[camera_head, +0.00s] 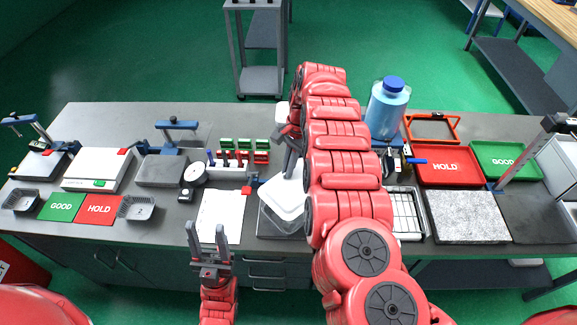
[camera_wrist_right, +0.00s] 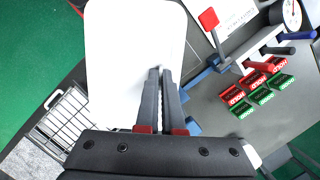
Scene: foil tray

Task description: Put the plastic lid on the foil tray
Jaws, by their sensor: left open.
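The white plastic lid (camera_head: 284,196) is over the clear-grey foil tray (camera_head: 272,222), offset toward the back, with the tray's front part showing below it. The tray is on a dark plate in front of my right arm. In the right wrist view the lid (camera_wrist_right: 125,45) is large and close. My right gripper (camera_wrist_right: 160,72) has its fingers almost together against the lid; the contact itself is hidden. In the head view my right gripper (camera_head: 289,160) comes down at the lid's back edge. My left gripper (camera_head: 209,248) is open and empty at the table's front edge.
A white sheet (camera_head: 220,215) lies left of the tray. A wire rack (camera_head: 408,213) and a granite slab (camera_head: 466,216) are to the right. A dial gauge (camera_head: 194,173), stamps and a blue bottle (camera_head: 387,108) stand behind. My right arm hides part of the table.

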